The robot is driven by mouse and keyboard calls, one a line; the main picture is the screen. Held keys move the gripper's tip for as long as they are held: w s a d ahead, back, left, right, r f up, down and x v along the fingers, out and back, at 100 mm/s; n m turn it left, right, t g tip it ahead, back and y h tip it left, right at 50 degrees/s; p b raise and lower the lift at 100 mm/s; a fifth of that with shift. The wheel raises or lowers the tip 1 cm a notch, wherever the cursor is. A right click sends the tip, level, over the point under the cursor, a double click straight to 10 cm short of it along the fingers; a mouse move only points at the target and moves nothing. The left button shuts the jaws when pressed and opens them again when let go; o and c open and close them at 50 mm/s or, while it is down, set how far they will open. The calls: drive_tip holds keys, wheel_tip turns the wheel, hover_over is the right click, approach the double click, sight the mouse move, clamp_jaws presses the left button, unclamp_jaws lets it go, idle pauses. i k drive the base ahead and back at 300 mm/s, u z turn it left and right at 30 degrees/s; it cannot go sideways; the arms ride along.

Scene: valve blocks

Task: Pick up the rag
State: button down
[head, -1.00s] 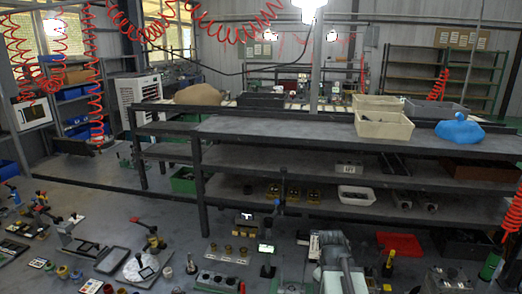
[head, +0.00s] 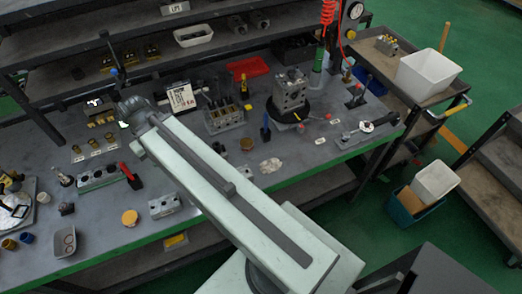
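A small crumpled pale pinkish-white cloth (head: 270,165), which looks like the rag, lies flat on the grey workbench (head: 205,172), near its front edge and right of my arm. Nothing is touching it that I can make out. My pale arm reaches from the lower right up and left over the bench and ends in a dark grey joint left of the cloth. I cannot make out any gripper fingers, so whether they hold anything is hidden.
A valve block (head: 290,92) stands on a dark round base behind the cloth. A yellow-brown round pad (head: 246,144) and a blue-handled tool (head: 266,130) are close by. A cart with a white bin (head: 427,75) stands at the right, with green floor beyond.

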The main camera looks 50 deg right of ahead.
sight(272, 165)
drive_tip(key=z, duration=0.95)
drive_tip(key=k, duration=0.65)
drive_tip(key=z, duration=0.35)
drive_tip(key=i, duration=0.5)
drive_tip(key=u, duration=0.05)
